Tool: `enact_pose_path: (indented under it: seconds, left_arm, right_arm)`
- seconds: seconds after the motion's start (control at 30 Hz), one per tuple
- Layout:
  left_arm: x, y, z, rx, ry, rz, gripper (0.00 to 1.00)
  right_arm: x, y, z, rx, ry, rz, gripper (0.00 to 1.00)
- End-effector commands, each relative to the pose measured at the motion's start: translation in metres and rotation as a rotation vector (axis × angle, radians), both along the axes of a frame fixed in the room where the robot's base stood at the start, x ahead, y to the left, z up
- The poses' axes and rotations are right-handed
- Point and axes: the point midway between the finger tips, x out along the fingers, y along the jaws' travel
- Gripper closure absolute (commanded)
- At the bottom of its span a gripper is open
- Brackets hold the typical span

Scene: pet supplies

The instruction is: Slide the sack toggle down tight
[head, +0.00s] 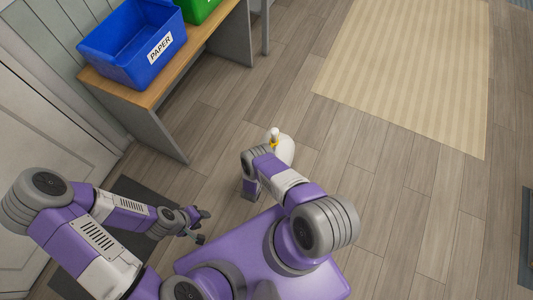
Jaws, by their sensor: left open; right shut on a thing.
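A white sack (287,150) stands on the floor just beyond my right arm, its lower left part hidden by that arm. Its pale neck (274,132) points up, with a small yellow piece (274,145) around or beside it, seemingly the toggle. It is too small to tell how tight it sits. My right arm reaches to the near left side of the sack; its gripper fingers are hidden, so its hold cannot be seen. My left gripper (205,226) is open and empty, low at the left, well apart from the sack.
A wooden bench (172,78) at the upper left bears a blue bin (125,60) marked PAPER and a green bin (199,8). A dark mat (140,190) lies under my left arm. A beige striped rug (410,70) lies at the upper right. The floor right of the sack is clear.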

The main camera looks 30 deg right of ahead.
Motion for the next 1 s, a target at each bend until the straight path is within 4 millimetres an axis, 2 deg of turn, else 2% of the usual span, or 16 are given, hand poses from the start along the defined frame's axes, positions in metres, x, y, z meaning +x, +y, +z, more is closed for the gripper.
enact_pose_path:
  seconds: [0.37,0.4,0.57,0.87,1.0]
  left_arm:
    - [0.000,0.000,0.000,0.000,-0.001,0.000,0.57]
    - [0.000,0.000,0.000,0.000,-0.001,0.000,0.57]
    - [0.000,0.000,0.000,0.000,-0.001,0.000,0.57]
    - [0.000,0.000,0.000,0.000,-0.001,0.000,0.57]
    - [0.000,0.000,0.000,0.000,-0.001,0.000,0.57]
  right_arm:
    - [0.002,-0.005,0.002,-0.013,-0.011,-0.009,1.00]
    - [0.002,-0.005,0.002,-0.013,-0.011,-0.009,0.81]
    - [0.002,-0.005,0.002,-0.012,-0.010,-0.009,0.56]
    - [0.001,-0.005,0.001,-0.010,-0.008,-0.011,0.55]
    - [-0.008,-0.002,0.001,-0.008,-0.006,-0.031,0.55]
